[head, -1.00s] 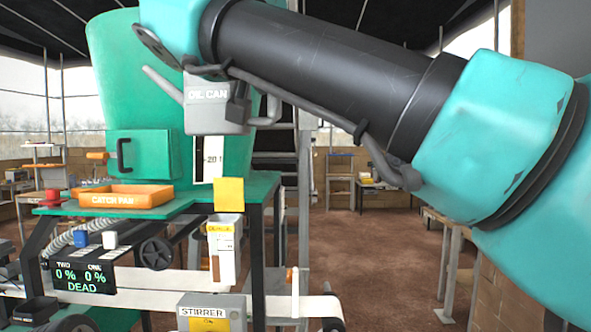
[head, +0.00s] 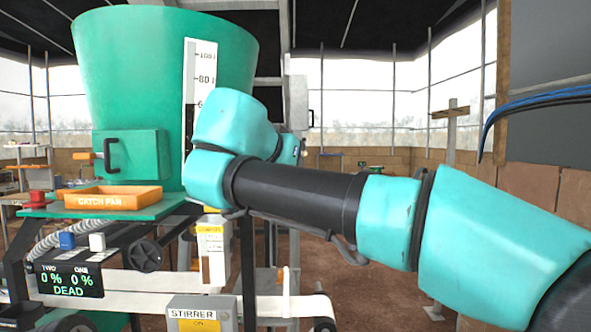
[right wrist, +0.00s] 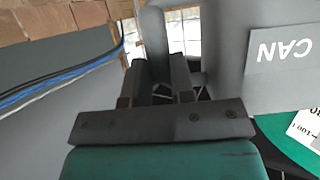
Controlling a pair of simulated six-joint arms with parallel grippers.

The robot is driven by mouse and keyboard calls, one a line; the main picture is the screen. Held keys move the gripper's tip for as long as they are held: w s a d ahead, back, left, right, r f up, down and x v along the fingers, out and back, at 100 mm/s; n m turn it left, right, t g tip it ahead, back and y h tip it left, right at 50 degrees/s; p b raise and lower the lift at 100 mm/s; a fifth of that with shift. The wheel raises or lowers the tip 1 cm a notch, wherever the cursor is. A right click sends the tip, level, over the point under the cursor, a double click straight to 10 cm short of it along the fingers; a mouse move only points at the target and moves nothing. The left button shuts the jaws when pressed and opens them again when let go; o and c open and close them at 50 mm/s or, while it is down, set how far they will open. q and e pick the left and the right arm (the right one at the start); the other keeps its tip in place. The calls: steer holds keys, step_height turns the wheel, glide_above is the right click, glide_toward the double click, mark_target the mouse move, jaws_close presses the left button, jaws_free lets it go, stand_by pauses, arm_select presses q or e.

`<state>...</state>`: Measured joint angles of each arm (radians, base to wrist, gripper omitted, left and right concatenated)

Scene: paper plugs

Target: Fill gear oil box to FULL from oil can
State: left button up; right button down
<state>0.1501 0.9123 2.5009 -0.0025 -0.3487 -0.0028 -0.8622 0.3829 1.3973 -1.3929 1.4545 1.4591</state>
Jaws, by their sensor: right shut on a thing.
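In the head view my right arm hides the can and gripper. The gear oil box appears to be the narrow white box (head: 213,255) with a yellow label and a brown level strip, below my arm. A bit of yellow at its top shows; the rest of the top is covered by my arm. My left gripper is not in view.
A large green hopper (head: 110,60) with a white scale stands behind my arm. An orange catch pan (head: 112,198) sits on the green table. A grey stirrer box (head: 202,313) and a display reading DEAD (head: 66,280) are lower. Open floor lies right.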

steer(key=shift+w+d+f, duration=0.2)
steer(key=shift+d+f, duration=0.05)
steer(key=shift+f, duration=0.15)
steer(key=shift+a+f+n+h, duration=0.1)
steer(key=shift+f+n+h, duration=0.15)
steer(key=shift+n+h, duration=0.25)
stand_by(0.8)
steer(key=shift+s+r+g, duration=0.1)
steer(key=shift+r+g, duration=0.2)
steer(key=shift+r, duration=0.3)
